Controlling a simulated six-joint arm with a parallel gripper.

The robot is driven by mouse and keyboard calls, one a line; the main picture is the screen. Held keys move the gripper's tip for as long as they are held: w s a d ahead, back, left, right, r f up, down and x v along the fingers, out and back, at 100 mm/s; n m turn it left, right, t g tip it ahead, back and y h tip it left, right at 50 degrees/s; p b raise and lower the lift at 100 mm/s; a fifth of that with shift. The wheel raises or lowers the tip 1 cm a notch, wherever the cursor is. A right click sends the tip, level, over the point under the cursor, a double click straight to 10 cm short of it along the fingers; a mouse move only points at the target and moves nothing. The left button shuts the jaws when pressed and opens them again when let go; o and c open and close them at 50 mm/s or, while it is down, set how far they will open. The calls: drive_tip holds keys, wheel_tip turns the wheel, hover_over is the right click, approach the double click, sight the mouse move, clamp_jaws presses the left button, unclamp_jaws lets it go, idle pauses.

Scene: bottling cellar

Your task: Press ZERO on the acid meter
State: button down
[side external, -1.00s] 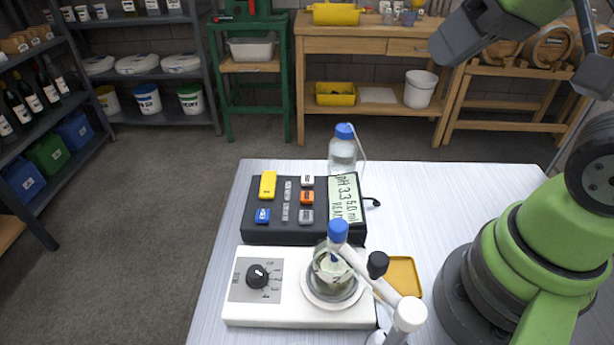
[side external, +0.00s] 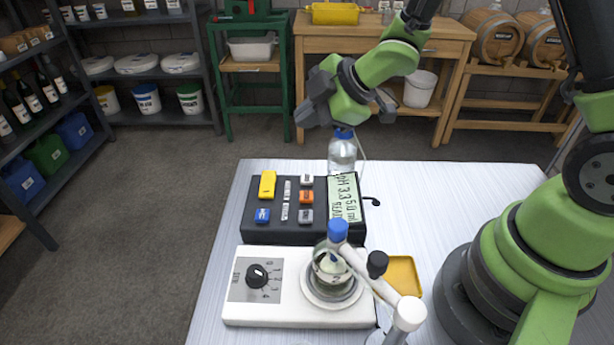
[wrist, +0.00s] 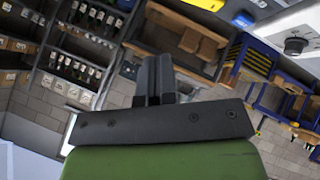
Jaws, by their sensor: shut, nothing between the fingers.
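The acid meter (side external: 262,232) is a dark box on the metal table, with a pale display (side external: 345,199) at its right. The display starts with pH 3.3; the rest is hard to read. Its keys are a long yellow key (side external: 267,184), a blue key (side external: 262,215), an orange key (side external: 306,197), a pale grey key (side external: 307,179) and a darker grey key (side external: 305,215). I cannot read which is ZERO. My gripper (side external: 310,112) is shut and empty, raised above and behind the meter, apart from it. Its fingers (wrist: 154,80) show in the wrist view.
A blue-capped bottle (side external: 342,155) stands behind the meter, close below my arm. In front are a white stirrer (side external: 238,311) with a black knob, a glass vessel (side external: 333,268) and a white arm over it. A yellow tray (side external: 405,273) lies to the right.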

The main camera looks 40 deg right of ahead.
sight(308, 180)
drive_tip(key=shift+a+f, duration=0.15)
drive_tip(key=shift+f, duration=0.1)
drive_tip(key=shift+f, duration=4.4)
drive_tip(key=shift+f, duration=0.1)
drive_tip(key=shift+f, duration=0.3)
drive_tip(key=shift+f, duration=0.45)
drive_tip(key=shift+r, duration=0.9)
